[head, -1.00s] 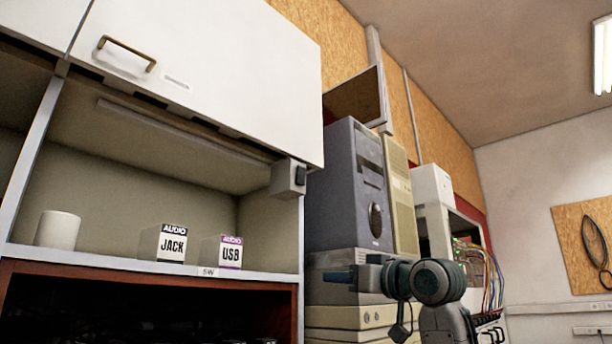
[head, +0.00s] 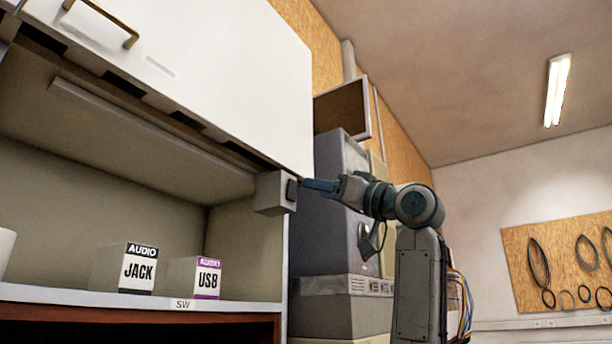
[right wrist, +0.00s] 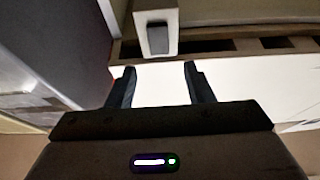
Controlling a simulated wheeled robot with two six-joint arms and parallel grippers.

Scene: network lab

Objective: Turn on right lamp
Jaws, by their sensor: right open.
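A long strip lamp (head: 150,135) runs under the white wall cabinet and looks unlit. At its right end hangs a pale switch box (head: 270,194) with a dark rocker switch (head: 291,190) on its right face. My right gripper (head: 308,184) is level with the switch, just to its right, and points at it. In the right wrist view the dark rocker (right wrist: 158,39) lies ahead, between the lines of the two open, empty fingers (right wrist: 160,72). I see no clear contact. My left gripper is out of view.
The white cabinet door (head: 220,70) hangs just above the switch box. AUDIO JACK (head: 125,268) and AUDIO USB (head: 195,278) boxes stand on the shelf below. A grey computer tower (head: 325,235) stands close behind my right arm.

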